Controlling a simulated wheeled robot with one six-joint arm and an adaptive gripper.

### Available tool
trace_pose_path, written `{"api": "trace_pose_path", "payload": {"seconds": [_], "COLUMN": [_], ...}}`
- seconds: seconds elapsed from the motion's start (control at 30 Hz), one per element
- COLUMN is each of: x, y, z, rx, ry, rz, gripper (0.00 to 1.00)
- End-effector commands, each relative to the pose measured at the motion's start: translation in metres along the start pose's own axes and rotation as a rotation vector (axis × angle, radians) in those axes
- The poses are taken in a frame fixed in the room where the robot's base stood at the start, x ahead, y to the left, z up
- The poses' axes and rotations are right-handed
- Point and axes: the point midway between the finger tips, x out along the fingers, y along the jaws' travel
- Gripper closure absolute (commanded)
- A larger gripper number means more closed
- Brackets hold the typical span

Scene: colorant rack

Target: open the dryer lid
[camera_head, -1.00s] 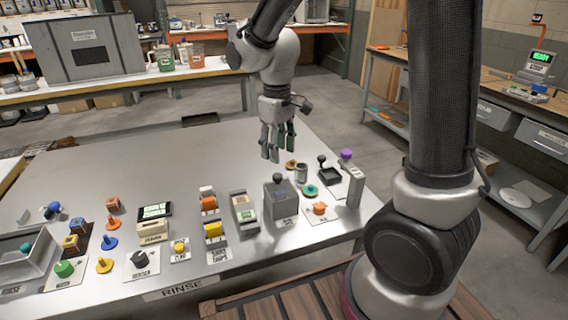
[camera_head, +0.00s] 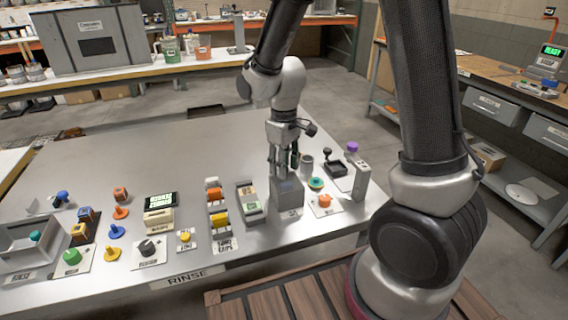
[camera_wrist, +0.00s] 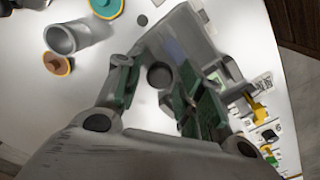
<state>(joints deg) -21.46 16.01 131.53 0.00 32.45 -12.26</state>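The dryer appears to be the small grey box (camera_head: 288,195) on the steel table; I cannot read its label. In the wrist view the grey box (camera_wrist: 190,38) lies below my gripper, with a round dark knob (camera_wrist: 160,76) on its lid. The lid looks shut. My gripper (camera_head: 284,170) points down just above the box, and its fingers hide the knob in the head view. In the wrist view my gripper (camera_wrist: 158,88) is open, with the knob showing between its green-padded fingers. I cannot tell whether either finger touches it.
A grey cylinder (camera_head: 306,166), a green-and-yellow disc (camera_head: 316,184) and an orange knob (camera_head: 325,201) stand right of the box. A tray-like unit (camera_head: 250,203) stands close on its left. A tall grey post with a purple top (camera_head: 360,177) is farther right. The table's back is clear.

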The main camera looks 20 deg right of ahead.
Motion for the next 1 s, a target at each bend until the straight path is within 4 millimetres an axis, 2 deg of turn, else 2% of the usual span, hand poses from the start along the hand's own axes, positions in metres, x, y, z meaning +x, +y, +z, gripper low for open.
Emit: {"api": "trace_pose_path", "payload": {"seconds": [0.03,0.17,0.37,0.73,1.0], "x": [0.000,0.000,0.000,0.000,0.000], "y": [0.000,0.000,0.002,0.043,0.048], "z": [0.000,0.000,-0.003,-0.065,-0.071], "rx": [0.000,0.000,0.001,0.001,0.000], "ry": [0.000,0.000,0.000,0.001,-0.001], "rz": [0.000,0.000,0.000,0.001,0.000], "gripper": [0.78,1.00,1.00,1.00,1.00]}}
